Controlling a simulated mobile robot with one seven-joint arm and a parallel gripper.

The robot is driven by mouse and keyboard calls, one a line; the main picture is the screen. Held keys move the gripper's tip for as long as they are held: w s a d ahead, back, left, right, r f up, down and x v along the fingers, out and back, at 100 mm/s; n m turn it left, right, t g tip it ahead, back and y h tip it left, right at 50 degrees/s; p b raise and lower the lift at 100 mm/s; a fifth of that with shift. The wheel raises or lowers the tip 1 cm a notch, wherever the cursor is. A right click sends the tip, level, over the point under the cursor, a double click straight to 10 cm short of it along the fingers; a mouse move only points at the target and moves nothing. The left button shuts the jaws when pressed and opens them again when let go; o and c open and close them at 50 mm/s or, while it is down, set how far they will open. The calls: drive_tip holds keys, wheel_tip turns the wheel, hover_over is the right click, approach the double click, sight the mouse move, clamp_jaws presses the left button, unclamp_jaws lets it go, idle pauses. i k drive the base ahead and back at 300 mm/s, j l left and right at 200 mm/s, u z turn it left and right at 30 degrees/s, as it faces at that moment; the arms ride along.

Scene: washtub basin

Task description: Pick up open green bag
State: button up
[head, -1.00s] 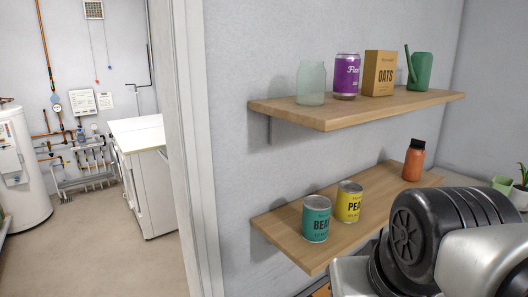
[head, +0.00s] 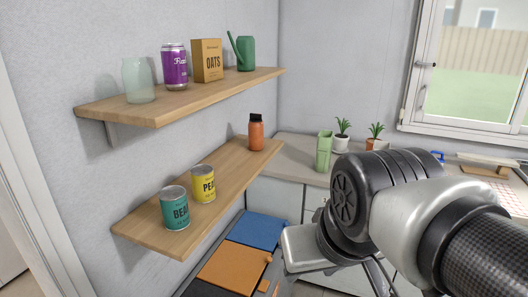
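A light green upright item (head: 324,152), which looks like the open green bag, stands on the counter at the back, left of two small potted plants. Its top edge looks uneven; I cannot see inside it. My arm fills the lower right of the head view, in front of the counter. My gripper does not show. The bag stands apart from my arm, just above and behind its black joint in the picture.
The counter (head: 290,150) runs along the back wall below a window. Two wooden shelves on the left hold cans, a jar, an oats box, a green watering can (head: 246,53) and an orange bottle (head: 256,133). Blue and orange-brown panels (head: 228,268) lie below.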

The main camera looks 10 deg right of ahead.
sight(325, 139)
drive_tip(key=k+l+z, duration=0.2)
drive_tip(key=z, duration=0.35)
drive_tip(key=i+l+z, duration=0.35)
drive_tip(key=i, duration=0.8)
drive_tip(key=i+j+z, duration=0.1)
drive_tip(key=i+z, duration=0.25)
drive_tip(key=i, duration=0.8)
